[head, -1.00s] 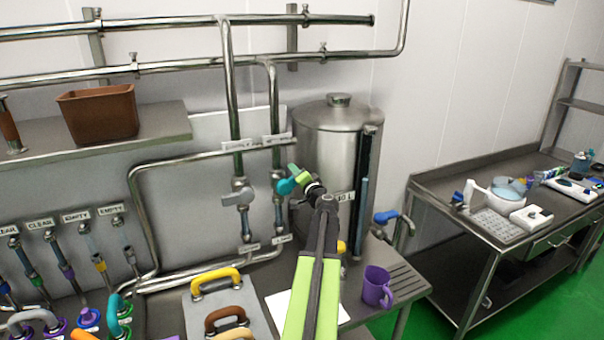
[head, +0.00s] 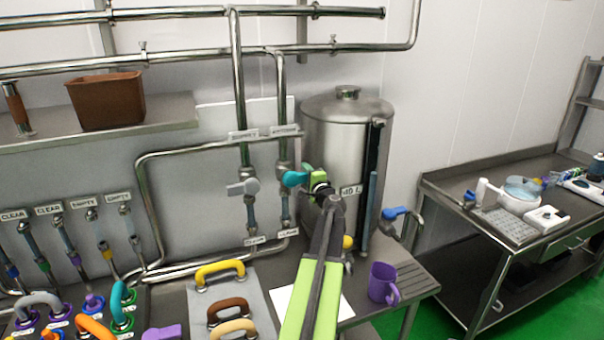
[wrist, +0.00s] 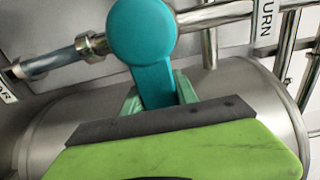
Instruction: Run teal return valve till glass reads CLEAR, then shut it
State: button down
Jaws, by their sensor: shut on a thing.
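The teal return valve (head: 294,179) sits on the right of two vertical pipes, left of the steel tank. My gripper (head: 313,178) is shut on its teal lever, which points right, roughly across the pipe. In the wrist view the teal lever (wrist: 152,75) runs down between the jaws of my gripper (wrist: 160,96). A sight glass (head: 285,207) with a pale blue-grey tube is below the valve. Its tag (head: 289,233) is too small to read surely in the head view; in the wrist view a partly cut-off tag (wrist: 5,88) ends in "AR".
A grey-handled valve (head: 242,188) is on the neighbouring pipe. The tank (head: 340,130) stands close behind my gripper. A purple mug (head: 382,282) stands on the slatted bench at right. Yellow, brown and tan handles (head: 220,270) lie on a board at lower left.

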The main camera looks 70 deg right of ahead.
jog(key=shift+w+a, duration=0.1)
jog(key=c, duration=1)
grip_release()
jog(key=shift+f, duration=0.1)
jog(key=shift+o, duration=0.2)
jog(key=v, duration=1.7)
jog(key=shift+s, duration=0.25)
jog(key=shift+a, duration=0.1)
